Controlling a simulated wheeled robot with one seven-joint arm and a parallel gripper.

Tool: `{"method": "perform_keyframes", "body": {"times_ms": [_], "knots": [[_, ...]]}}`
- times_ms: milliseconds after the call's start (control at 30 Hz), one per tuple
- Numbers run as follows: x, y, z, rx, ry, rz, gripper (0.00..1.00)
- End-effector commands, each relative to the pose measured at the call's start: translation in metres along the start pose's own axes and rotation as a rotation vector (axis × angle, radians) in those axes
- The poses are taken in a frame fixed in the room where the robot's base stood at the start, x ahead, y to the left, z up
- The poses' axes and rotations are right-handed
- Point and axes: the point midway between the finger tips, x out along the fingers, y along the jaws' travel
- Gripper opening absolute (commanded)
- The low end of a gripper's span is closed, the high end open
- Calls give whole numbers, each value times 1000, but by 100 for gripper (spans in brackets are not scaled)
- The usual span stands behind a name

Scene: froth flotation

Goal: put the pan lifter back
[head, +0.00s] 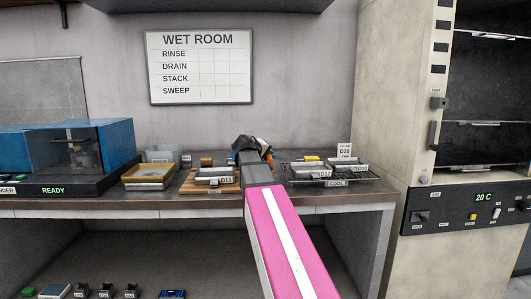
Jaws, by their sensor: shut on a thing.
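My gripper (246,148) is over the bench between the wooden board and the cooling rack, partly hidden by my own pink arm. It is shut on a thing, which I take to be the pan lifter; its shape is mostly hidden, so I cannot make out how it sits. A pan labelled D11 (207,180) rests on the wooden board (190,188), just left of my gripper. More small labelled pans (311,172) stand on the black rack marked COOL (358,181), to the right of my gripper.
A yellowish tray (148,184) and grey containers (162,156) stand left of the board. A blue machine (103,150) marked READY is at the far left. A tall oven cabinet (400,100) bounds the right.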

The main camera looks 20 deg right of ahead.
Motion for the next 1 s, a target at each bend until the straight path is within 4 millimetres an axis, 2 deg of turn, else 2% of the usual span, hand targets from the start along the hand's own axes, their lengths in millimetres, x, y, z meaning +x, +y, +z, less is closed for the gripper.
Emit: {"method": "perform_keyframes", "body": {"times_ms": [500, 1000], "knots": [[19, -40, 19, 0, 0, 0, 0], [21, -44, 21, 1, 0, 0, 0]]}}
